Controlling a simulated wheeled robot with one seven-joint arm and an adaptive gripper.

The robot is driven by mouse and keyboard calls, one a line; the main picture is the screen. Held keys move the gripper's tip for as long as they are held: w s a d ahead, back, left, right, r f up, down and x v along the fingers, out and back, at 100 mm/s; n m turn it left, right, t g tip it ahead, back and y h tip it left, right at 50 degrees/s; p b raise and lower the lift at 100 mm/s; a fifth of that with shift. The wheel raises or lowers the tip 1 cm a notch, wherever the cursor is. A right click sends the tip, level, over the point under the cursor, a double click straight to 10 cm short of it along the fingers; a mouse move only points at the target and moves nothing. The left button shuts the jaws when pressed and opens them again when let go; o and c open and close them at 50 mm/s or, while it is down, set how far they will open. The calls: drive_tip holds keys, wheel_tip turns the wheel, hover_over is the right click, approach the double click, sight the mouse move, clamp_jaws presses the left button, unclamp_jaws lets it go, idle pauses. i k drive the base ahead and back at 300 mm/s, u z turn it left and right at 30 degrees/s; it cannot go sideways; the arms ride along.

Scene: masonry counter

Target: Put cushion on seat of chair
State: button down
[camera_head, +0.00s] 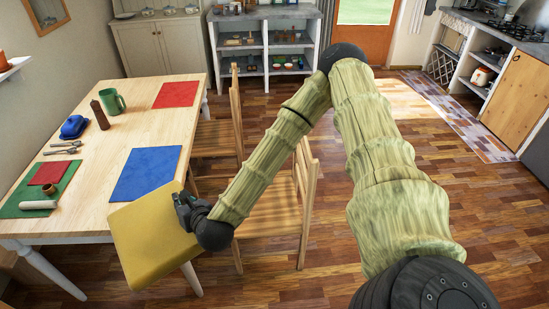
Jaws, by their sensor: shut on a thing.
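A yellow square cushion (150,243) hangs tilted in front of the table's near right corner. My gripper (184,208) is shut on the cushion's upper right edge. The near wooden chair (272,212) stands to the right of the cushion, behind my forearm, which hides part of its seat and back. The visible part of its seat is bare. A second wooden chair (215,137) stands farther back along the table, its seat also bare where it shows.
The wooden table (140,140) holds red, blue and green mats, a green mug (112,101), a brown bottle (100,115), a blue butter dish (74,127) and cutlery. Shelves (265,45) stand at the back. The floor to the right is clear.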

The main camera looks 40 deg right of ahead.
sight(265, 203)
drive_tip(key=k, duration=0.35)
drive_tip(key=u, duration=0.8)
drive_tip(key=i, duration=3.1)
drive_tip(key=z, duration=3.3)
